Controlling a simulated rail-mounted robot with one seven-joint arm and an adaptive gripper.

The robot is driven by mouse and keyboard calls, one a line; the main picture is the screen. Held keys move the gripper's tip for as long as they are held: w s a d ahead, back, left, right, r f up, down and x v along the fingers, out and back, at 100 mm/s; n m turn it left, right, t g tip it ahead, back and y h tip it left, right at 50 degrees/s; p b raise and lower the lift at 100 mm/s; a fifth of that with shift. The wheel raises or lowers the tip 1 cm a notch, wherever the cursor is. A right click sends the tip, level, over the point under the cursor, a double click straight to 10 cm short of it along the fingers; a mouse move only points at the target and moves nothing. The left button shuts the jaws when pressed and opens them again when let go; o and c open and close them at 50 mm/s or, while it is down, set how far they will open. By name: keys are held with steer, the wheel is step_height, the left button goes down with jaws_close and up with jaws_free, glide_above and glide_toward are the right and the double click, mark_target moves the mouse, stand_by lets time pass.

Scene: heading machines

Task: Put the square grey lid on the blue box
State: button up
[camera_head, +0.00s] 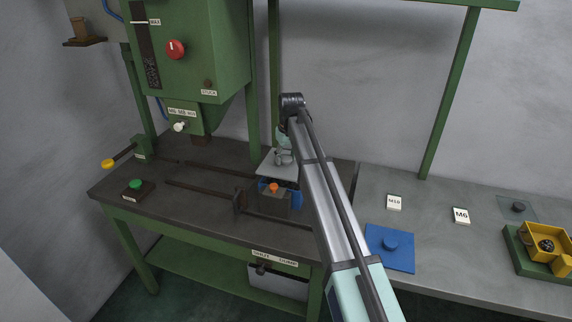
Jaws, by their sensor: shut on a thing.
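The square grey lid (272,167) hangs roughly level below my gripper (283,154), which is shut on its knob. My arm partly hides the gripper and the lid's right side. The blue box (295,197) stands on the machine's dark table just below the lid. Only parts of it show, behind a dark block with an orange knob (273,187) and beside my arm. The lid appears above the box, with its left part reaching past it; whether they touch I cannot tell.
A green machine (215,50) rises behind left, with slotted rails (210,190) on its table. On the right table (450,262) are a blue lid (390,246), M10 (394,202) and M6 (461,215) labels, a clear lid (518,208) and a yellow box (540,240).

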mark_target(286, 165)
steer(key=shift+f+p, duration=0.55)
steer(key=shift+f, duration=1.5)
steer(key=o, duration=1.2)
steer(key=shift+f, duration=0.15)
steer(key=shift+o, duration=0.2)
steer(key=r+b, duration=0.1)
steer(key=r, duration=0.3)
steer(key=s+r+b, duration=0.1)
steer(key=r, duration=0.3)
steer(key=d+r+b, duration=0.1)
steer(key=r, duration=0.3)
steer(key=shift+s+r, duration=0.15)
steer(key=shift+s, duration=0.1)
